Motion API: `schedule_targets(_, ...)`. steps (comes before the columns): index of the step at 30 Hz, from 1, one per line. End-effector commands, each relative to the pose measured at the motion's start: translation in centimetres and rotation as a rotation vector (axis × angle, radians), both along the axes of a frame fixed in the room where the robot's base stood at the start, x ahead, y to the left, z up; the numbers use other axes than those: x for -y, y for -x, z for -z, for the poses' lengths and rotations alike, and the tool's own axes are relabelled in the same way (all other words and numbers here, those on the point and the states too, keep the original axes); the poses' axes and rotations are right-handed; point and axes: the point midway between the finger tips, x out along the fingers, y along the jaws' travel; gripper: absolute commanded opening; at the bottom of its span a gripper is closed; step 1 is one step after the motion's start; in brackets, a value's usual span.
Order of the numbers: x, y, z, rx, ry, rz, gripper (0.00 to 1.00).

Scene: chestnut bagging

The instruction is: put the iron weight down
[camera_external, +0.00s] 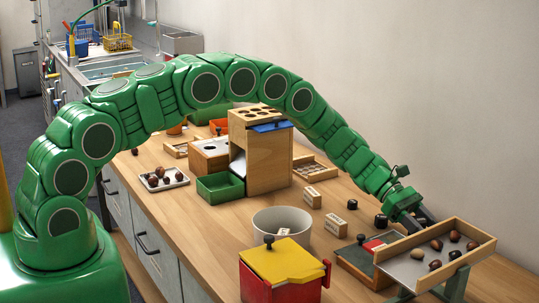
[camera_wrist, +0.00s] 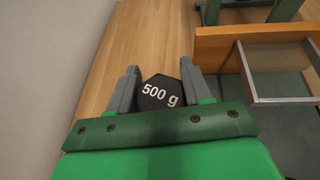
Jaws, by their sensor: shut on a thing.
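My gripper (camera_external: 420,221) is at the right end of the wooden table, just behind the raised chestnut tray. In the wrist view its two grey fingers (camera_wrist: 159,76) are shut on the iron weight (camera_wrist: 160,93), a black block marked "500 g". The bare wooden tabletop (camera_wrist: 150,40) shows beyond it. I cannot tell whether the weight touches the table. In the outside view the held weight cannot be made out behind the tray. Two other small dark weights stand on the table left of my gripper, one near (camera_external: 381,221) and one farther back (camera_external: 352,204).
The wood-rimmed tray (camera_external: 406,270) with several chestnuts stands on green supports close to my gripper. A dark scale-like board (camera_external: 357,262) is left of it. A white bowl (camera_external: 268,218), a yellow-lidded red box (camera_external: 280,262) and pale blocks (camera_external: 335,223) stand farther left. Wall lies behind.

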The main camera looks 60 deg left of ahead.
Motion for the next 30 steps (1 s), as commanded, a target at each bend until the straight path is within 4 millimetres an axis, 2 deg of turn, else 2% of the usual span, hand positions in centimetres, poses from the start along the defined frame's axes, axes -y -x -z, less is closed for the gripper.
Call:
schedule_targets(14, 0.3, -1.1, 1.1, 0.003, 0.001, 0.0, 0.0)
schedule_targets(23, 0.3, -1.0, 4.0, 0.0, 0.001, 0.0, 0.0)
schedule_targets(30, 0.3, -1.0, 4.2, 0.001, 0.001, -0.001, 0.0)
